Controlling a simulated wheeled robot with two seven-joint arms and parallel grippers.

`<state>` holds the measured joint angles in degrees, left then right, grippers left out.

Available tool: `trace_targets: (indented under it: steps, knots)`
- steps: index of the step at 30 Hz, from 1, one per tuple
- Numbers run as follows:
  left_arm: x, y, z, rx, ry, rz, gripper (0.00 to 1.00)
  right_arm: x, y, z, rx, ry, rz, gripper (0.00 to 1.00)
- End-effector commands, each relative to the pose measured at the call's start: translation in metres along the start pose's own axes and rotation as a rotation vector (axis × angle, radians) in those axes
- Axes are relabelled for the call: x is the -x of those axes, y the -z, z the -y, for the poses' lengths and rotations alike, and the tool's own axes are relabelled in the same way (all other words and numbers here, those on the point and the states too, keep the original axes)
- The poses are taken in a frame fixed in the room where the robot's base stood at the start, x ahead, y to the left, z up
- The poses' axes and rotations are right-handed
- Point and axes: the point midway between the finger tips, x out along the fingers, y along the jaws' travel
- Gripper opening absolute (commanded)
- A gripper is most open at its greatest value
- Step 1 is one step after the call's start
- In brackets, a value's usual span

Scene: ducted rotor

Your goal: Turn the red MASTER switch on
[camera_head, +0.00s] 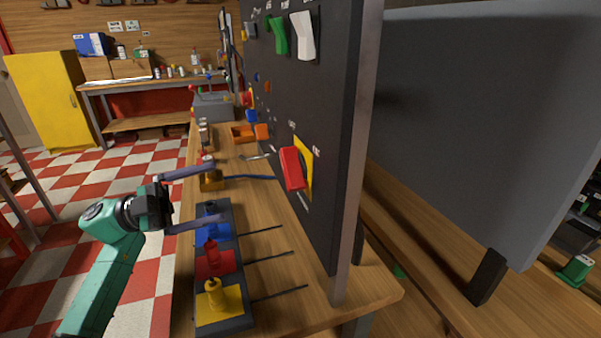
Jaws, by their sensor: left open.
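The red MASTER switch (292,168) is a red rocker or lever on a yellow plate (309,168), low on the dark upright panel (322,110) near its right edge. I cannot tell its on or off state from here. My left gripper (220,192) comes in from the left, with its two fingers spread apart and empty. It is to the left of the switch, apart from it, over the bench. The tips point right, toward the panel. My right gripper does not show.
On the wooden bench (262,205), a dark base holds blue (212,222), red (213,260) and yellow (217,298) pieces below my gripper. A green switch (278,36) and a white switch (302,36) sit higher on the panel. Orange bins (243,133) stand farther back.

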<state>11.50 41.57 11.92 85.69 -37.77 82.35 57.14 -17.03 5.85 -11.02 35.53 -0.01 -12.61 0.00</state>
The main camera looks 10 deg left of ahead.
Motion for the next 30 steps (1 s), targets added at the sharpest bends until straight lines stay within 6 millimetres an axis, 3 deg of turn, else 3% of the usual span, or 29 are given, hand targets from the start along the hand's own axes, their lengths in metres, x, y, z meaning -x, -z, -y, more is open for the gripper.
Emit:
trace_targets:
  steps: [6, 15, 19, 26, 30]
  knots:
    - [-0.053, 0.004, 0.003, -0.002, 0.002, -0.008, 1.0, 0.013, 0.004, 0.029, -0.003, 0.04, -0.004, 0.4]
    - [-0.124, 0.003, 0.003, 0.0, 0.004, -0.005, 1.0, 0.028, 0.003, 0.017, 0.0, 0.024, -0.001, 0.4]
    - [-0.135, 0.001, 0.001, 0.001, 0.003, -0.003, 1.0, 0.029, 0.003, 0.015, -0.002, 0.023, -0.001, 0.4]
    - [-0.136, 0.0, 0.001, 0.0, 0.003, -0.001, 1.0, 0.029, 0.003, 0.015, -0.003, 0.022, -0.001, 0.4]
    - [-0.136, 0.0, 0.0, 0.001, 0.003, -0.001, 0.5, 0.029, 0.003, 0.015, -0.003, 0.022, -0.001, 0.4]
